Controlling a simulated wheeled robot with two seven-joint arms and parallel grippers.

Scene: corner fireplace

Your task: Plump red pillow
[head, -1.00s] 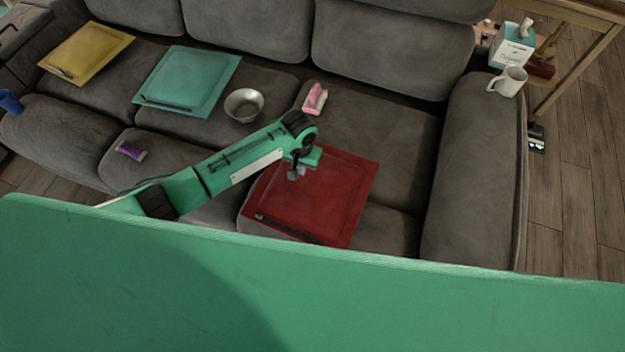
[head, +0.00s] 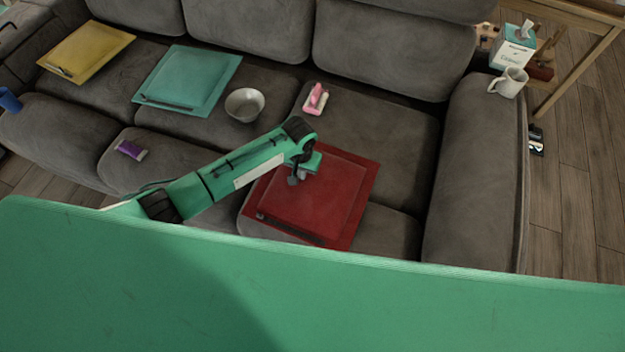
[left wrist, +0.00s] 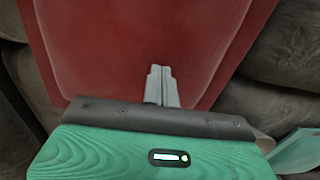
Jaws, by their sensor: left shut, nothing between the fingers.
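The red pillow (head: 318,205) lies flat on the right part of the grey couch, square with a raised middle and a dark strip near its front edge. It also fills the upper part of the left wrist view (left wrist: 200,30). My left gripper (head: 294,180) is over the pillow's upper left part, pointing down at it. In the left wrist view its fingers (left wrist: 161,72) are together with nothing between them, in front of the red surface. I cannot tell whether the fingertips touch the pillow. My right gripper is not in view.
A teal pillow (head: 190,78) and a yellow pillow (head: 88,50) lie on the couch to the left. A metal bowl (head: 244,104), a pink item (head: 315,98) and a purple item (head: 131,150) lie on the seats. A white mug (head: 509,82) and a tissue box (head: 512,50) are by the right armrest (head: 480,170).

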